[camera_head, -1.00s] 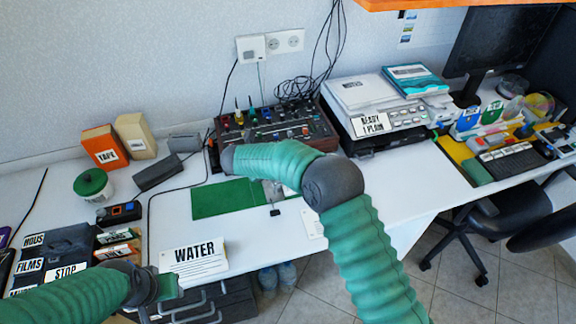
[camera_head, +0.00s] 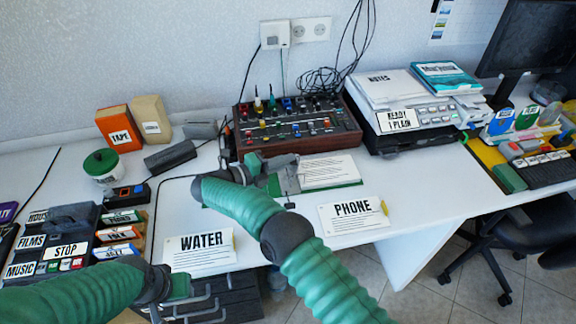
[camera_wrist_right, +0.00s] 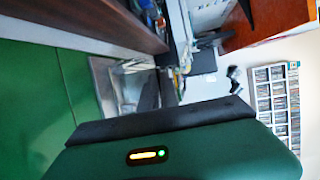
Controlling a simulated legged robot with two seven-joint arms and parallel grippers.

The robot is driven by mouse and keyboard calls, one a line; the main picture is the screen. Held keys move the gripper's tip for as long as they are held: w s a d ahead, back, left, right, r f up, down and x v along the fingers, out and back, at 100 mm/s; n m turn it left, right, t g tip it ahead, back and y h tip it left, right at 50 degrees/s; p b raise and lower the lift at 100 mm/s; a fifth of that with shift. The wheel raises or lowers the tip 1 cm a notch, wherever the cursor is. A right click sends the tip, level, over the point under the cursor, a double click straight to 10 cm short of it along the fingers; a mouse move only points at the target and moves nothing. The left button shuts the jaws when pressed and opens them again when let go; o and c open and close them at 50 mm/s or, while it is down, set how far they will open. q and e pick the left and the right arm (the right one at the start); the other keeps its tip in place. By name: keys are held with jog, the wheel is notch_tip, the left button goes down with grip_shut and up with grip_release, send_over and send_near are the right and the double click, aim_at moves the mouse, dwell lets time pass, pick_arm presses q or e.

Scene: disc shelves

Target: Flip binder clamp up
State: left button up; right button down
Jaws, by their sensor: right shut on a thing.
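The green binder (camera_head: 345,184) lies open on the white desk in front of the mixer, with a white printed sheet on its right part. Its grey metal clamp (camera_head: 287,182) is at the sheet's left edge. My right gripper (camera_head: 272,166) is over the clamp and shut on it; its arm hides the binder's left part. In the right wrist view, the binder's green surface (camera_wrist_right: 30,95) fills the left and grey metal (camera_wrist_right: 104,88) shows near the middle; the fingertips are not clear there. My left gripper (camera_head: 178,286) is low at the left, by the WATER card, its jaws unclear.
The mixer (camera_head: 300,128) stands just behind the binder. The PHONE card (camera_head: 353,213) and WATER card (camera_head: 200,250) lie at the desk's front. A printer (camera_head: 410,112) is at the right. A dark cable runs along the left. Bare desk shows right of the binder.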

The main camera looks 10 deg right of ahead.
pick_arm(q)
jog(key=shift+f, duration=0.25)
pick_arm(e)
jog(key=shift+a+f, duration=0.1)
jog(key=shift+f, duration=0.15)
jog(key=c, duration=1.7)
grip_release()
jog(key=shift+c, duration=0.2)
jog(key=shift+o, duration=0.7)
jog(key=shift+a+r, duration=0.1)
